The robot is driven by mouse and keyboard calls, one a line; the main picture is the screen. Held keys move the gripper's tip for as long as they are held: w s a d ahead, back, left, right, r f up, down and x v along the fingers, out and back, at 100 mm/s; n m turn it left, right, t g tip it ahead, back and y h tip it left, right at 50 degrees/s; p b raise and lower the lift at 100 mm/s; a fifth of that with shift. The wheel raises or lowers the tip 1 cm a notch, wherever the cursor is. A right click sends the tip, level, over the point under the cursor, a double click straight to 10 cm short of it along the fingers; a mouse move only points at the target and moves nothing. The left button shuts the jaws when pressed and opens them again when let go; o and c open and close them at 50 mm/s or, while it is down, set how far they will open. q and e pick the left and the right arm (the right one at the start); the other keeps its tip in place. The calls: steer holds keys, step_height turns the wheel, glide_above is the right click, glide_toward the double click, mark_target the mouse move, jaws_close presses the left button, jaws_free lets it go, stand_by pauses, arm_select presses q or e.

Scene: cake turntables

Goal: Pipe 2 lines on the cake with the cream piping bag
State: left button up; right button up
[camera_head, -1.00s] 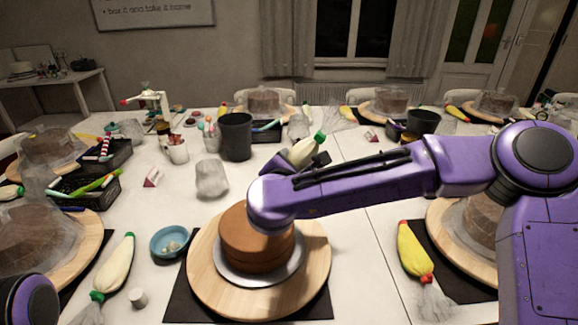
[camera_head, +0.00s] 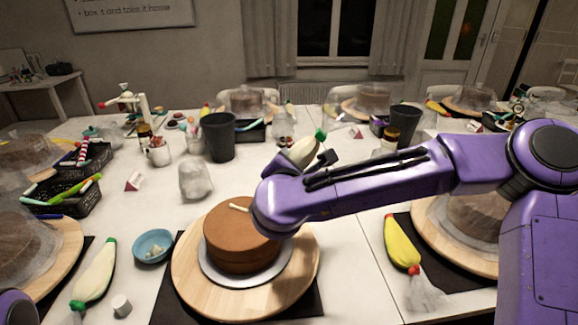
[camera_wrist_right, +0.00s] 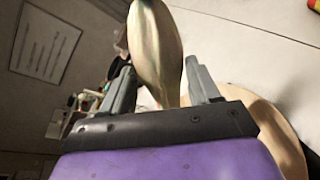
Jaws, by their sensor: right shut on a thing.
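The brown round cake (camera_head: 238,252) stands on a grey plate (camera_head: 286,262) on a wooden turntable (camera_head: 190,285). A short pale cream line (camera_head: 239,208) lies on the cake's top, left of my right arm. My right gripper (camera_wrist_right: 160,80) is shut on the cream piping bag (camera_wrist_right: 155,45), with a finger on either side of it. In the head view the upper part of this cream bag (camera_head: 302,150) and its green end show behind my right forearm. The forearm hides the bag's lower end and part of the cake's right side. My left gripper is out of view.
Another cream piping bag (camera_head: 96,270) lies left of the turntable, near a blue bowl (camera_head: 153,246) and a small white cup (camera_head: 121,305). A yellow piping bag (camera_head: 401,243) lies to the right. A clear cup (camera_head: 195,180) stands behind the cake.

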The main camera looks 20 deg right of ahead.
steer(key=shift+s+d+b, duration=0.6)
steer(key=shift+s+d, duration=0.95)
steer(key=shift+s, duration=0.05)
steer(key=o, duration=0.4)
steer(key=shift+c, duration=0.2)
steer(key=shift+r, duration=0.15)
